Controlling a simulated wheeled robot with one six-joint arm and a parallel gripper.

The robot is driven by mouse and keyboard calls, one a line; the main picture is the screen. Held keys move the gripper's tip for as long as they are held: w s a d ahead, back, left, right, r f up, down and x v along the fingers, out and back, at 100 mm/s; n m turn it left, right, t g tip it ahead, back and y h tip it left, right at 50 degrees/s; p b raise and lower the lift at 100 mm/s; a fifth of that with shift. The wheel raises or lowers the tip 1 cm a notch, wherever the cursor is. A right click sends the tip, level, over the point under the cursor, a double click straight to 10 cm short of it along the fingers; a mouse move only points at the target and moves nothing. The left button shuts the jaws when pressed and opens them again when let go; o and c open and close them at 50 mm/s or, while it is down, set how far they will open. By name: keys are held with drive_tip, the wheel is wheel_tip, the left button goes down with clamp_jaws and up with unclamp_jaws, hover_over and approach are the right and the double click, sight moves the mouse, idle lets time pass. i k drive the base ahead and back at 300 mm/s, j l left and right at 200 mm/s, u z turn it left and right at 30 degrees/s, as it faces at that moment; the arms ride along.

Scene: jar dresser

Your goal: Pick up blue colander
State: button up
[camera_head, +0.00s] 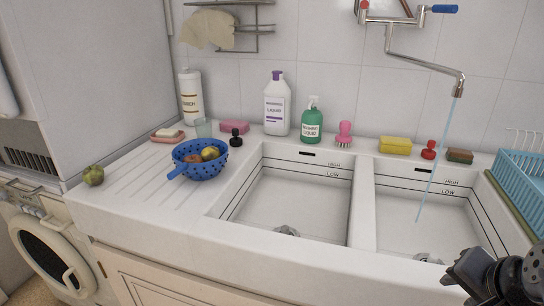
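The blue colander (201,168) stands upright on the white draining board, left of the sink basins. Its handle points to the lower left. It holds a few round fruits, reddish and yellow (210,153). My gripper (452,275) is at the bottom right corner, partly cut off by the frame edge, far to the right of the colander and not touching it. Its fingers are dark and seen at an angle, so I cannot tell whether they are open or shut.
Bottles (277,104), sponges (396,145) and brushes line the wall. Water runs from the tap (458,86) into the right basin. A blue rack (525,178) stands at the right. The ribbed board before the colander is clear.

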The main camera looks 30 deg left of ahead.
sight(206, 171)
drive_tip(key=u, duration=1.8)
